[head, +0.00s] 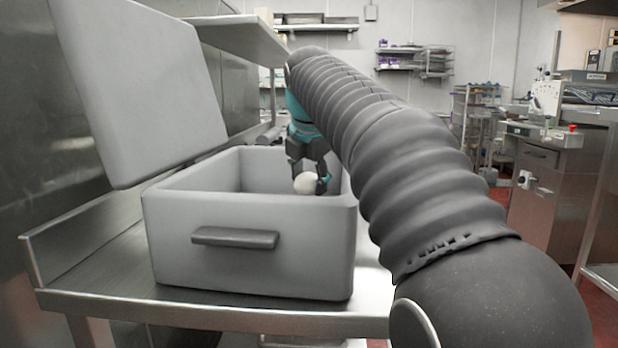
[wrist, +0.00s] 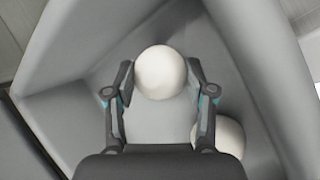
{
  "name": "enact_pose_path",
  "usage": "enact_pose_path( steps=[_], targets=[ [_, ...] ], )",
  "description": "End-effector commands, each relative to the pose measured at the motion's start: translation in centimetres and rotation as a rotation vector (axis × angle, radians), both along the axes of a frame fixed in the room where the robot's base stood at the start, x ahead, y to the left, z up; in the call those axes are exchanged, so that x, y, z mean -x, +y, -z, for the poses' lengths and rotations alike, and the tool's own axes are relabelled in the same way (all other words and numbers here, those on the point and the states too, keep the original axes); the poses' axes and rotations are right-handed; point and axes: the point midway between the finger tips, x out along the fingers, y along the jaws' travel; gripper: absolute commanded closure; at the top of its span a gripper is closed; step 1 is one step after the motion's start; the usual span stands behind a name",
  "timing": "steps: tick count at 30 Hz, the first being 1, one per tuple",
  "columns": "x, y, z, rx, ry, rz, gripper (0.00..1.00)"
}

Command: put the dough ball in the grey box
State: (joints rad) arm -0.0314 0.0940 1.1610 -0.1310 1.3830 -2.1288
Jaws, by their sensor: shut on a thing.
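The grey box (head: 250,268) stands on a metal table with its lid (head: 140,85) raised at the left. My gripper (head: 308,180) reaches down into the box's opening near its right side. It is shut on a pale dough ball (head: 306,184). In the wrist view the dough ball (wrist: 160,72) sits between the two fingers of my gripper (wrist: 160,80), with the box's inner walls around it. A second pale ball (wrist: 219,135) shows at the lower right in the wrist view, partly hidden behind a finger; it appears to lie inside the box.
The metal table (head: 120,290) has bare room left of and in front of the box. A metal shelf (head: 235,35) hangs above and behind it. My arm crosses the right side of the head view. Steel counters with equipment (head: 540,165) stand farther right.

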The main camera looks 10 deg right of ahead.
Motion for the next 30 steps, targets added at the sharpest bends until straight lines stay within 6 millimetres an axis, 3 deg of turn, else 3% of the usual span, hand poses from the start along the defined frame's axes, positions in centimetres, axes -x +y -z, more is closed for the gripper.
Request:
enact_pose_path(
  steps=[15,16,18,30],
  targets=[
    [0.02,0.0,1.08,0.0,0.0,0.0,0.82],
    [0.02,0.0,1.09,0.0,0.0,0.0,0.38],
    [0.02,0.0,1.09,0.0,0.0,0.0,0.21],
    [-0.01,0.0,0.57,0.0,0.0,0.0,0.2]
  ],
)
